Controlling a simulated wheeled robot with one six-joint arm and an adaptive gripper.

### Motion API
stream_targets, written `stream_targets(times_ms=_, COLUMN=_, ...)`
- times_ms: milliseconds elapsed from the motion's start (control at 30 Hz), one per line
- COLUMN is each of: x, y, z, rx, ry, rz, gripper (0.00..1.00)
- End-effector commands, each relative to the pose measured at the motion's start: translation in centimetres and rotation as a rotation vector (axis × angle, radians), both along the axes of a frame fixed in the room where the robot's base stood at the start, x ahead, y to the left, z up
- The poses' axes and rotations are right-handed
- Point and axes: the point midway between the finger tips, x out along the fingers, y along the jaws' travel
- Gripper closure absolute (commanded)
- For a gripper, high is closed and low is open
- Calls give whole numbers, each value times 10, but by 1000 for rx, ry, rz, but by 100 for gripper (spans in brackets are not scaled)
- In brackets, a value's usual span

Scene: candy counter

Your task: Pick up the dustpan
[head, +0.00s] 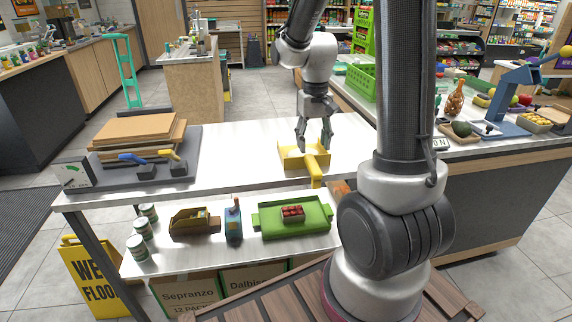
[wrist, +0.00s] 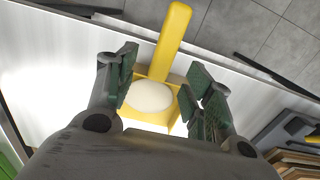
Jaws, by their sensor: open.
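The yellow dustpan (head: 289,157) lies on the upper white counter, its handle (head: 316,175) pointing toward the front edge. My gripper (head: 313,146) is open, pointing down over the dustpan, with its fingers near the pan and the base of the handle. In the wrist view the dustpan's handle (wrist: 172,38) runs up between and beyond my open fingers (wrist: 160,82). A pale round patch covers part of the pan there. No grip on the dustpan shows, and I cannot tell whether a finger touches it.
A grey stand (head: 130,181) with stacked cardboard sheets and tape dispensers fills the counter's left end. A lower shelf holds a green tray (head: 290,221), a brown box (head: 194,223) and several cans. A green crate (head: 361,81) stands behind right. The counter between stand and dustpan is clear.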

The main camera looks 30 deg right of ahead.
Motion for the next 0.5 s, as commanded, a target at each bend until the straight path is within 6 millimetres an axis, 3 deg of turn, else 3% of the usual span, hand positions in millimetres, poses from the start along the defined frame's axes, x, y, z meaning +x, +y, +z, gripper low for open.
stream_targets(times_ms=167, x=7, y=-1, z=-7, rx=-3, ry=-28, rz=-36, gripper=48)
stream_targets(times_ms=500, x=1, y=2, z=-54, rx=-3, ry=-24, rz=-35, gripper=48)
